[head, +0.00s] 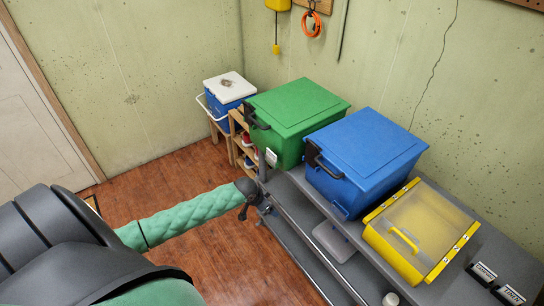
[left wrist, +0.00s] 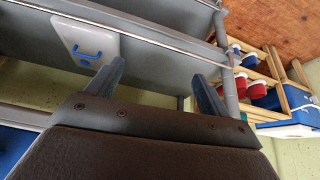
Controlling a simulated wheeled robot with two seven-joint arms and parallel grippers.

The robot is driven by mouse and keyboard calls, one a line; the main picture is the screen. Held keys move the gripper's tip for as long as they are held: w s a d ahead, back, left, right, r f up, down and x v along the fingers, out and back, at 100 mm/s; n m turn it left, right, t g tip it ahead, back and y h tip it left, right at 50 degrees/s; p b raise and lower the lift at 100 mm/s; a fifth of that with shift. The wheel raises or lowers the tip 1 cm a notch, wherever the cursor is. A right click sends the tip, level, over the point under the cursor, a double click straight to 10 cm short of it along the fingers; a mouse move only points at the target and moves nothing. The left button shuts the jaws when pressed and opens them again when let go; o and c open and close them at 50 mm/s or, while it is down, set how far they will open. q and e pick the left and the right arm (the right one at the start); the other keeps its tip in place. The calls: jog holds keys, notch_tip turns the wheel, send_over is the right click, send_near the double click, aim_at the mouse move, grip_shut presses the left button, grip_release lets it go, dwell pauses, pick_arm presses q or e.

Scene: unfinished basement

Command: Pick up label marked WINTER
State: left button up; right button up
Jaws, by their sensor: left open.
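Two small dark label holders with white faces lie on the shelf top at the lower right of the head view, one farther back (head: 482,272) and one nearer (head: 509,295). Their lettering is too small to read surely, so I cannot tell which says WINTER. My left gripper (head: 250,203) is at the left end of the shelf unit in the head view, far from both labels. In the left wrist view its two fingers (left wrist: 157,85) are apart with nothing between them. My right gripper is not in view.
A green bin (head: 298,105), a blue bin (head: 375,150) and a yellow-framed clear-lidded box (head: 420,228) stand on the grey shelf unit (left wrist: 160,22). A blue cooler (head: 222,112) with a white lid stands on a wooden rack behind. Wood floor (head: 215,250) lies open at left.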

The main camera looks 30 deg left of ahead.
pick_arm(q)
jog(key=w+a+r, duration=0.2)
jog(key=r, duration=0.5)
jog(key=w+a+r, duration=0.2)
jog(key=w+r, duration=0.1)
jog(key=r, duration=0.3)
jog(key=m+p, duration=0.1)
jog(key=p, duration=0.1)
send_near(271, 153)
jog(key=shift+a+x, duration=0.25)
jog(key=shift+x, duration=1.25)
jog(key=shift+h, duration=0.3)
jog(key=p+x, duration=0.3)
jog(key=x, duration=0.1)
jog(key=shift+w, duration=0.1)
jog(key=shift+w+d+f, duration=0.15)
jog(key=shift+w+f, duration=0.05)
jog(key=shift+f, duration=0.4)
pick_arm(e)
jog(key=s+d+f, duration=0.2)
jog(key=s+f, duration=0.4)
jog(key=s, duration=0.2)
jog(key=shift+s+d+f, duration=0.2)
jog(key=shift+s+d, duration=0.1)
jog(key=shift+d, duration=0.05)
pick_arm(q)
jog(key=c, duration=1.1)
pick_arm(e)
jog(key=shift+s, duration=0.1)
